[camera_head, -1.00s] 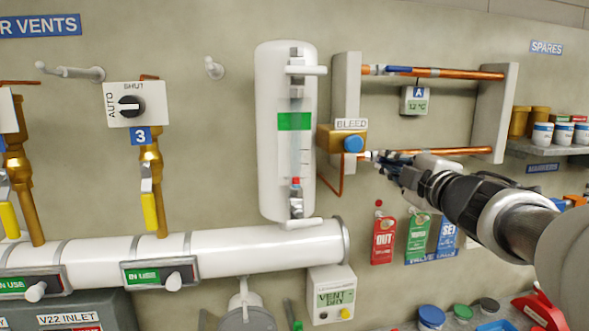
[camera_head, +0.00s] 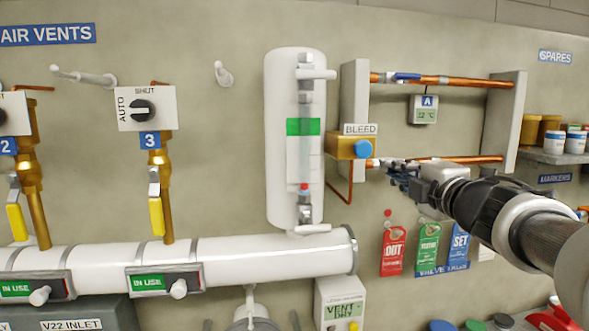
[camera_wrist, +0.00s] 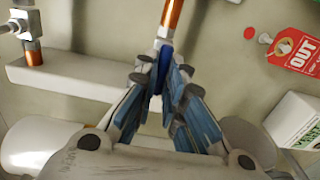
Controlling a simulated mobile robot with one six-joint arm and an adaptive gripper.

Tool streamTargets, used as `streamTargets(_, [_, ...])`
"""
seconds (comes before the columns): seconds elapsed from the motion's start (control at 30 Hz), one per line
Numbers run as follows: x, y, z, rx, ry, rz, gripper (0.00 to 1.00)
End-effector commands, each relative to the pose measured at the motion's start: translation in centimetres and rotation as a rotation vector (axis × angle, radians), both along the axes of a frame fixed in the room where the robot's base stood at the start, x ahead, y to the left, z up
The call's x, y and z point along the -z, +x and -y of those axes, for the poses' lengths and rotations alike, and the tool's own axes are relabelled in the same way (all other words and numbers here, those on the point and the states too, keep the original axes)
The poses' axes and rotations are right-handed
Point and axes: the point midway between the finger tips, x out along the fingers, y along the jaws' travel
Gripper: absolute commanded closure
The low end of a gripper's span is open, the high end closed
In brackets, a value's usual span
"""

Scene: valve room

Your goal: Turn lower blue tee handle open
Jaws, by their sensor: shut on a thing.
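The lower copper pipe (camera_head: 475,160) carries a silver valve (camera_head: 372,163) at its left end, right of the brass BLEED block (camera_head: 345,147). My gripper (camera_head: 400,174) is at this valve and mostly hides its handle in the head view. In the wrist view, my gripper (camera_wrist: 162,72) has its blue-padded fingers closed around a blue handle (camera_wrist: 164,60) on the copper pipe (camera_wrist: 172,18). Only a small part of the handle shows between the fingers, so its exact angle is unclear. The upper pipe has a similar blue handle (camera_head: 405,76), lying along the pipe.
A white cylinder with a sight gauge (camera_head: 280,150) stands left of the pipes. Red, green and blue tags (camera_head: 393,250) hang below my gripper. The grey right-hand bracket (camera_head: 510,120) and a shelf of pots (camera_head: 560,155) are to the right.

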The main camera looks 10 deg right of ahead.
Motion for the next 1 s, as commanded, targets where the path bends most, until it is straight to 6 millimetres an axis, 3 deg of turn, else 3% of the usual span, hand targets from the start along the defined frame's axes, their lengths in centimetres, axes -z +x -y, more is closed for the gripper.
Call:
streamTargets(0.03, [-0.1, 0.0, 0.0, -0.001, -0.003, 0.001, 1.0])
streamTargets(0.07, [0.0, 0.0, 0.0, -0.001, -0.003, 0.001, 0.88])
streamTargets(0.33, [0.0, 0.0, 0.0, 0.0, -0.001, 0.0, 0.7])
streamTargets(0.67, [-0.2, 0.0, 0.0, 0.0, 0.0, 0.001, 0.7])
streamTargets(0.83, [-2.2, 0.0, 0.0, 0.0, -0.003, 0.004, 0.7])
streamTargets(0.97, [-5.1, -0.1, 0.0, -0.001, -0.006, 0.01, 0.69])
streamTargets(1.0, [-5.9, -0.1, -0.1, 0.0, -0.005, 0.011, 0.62])
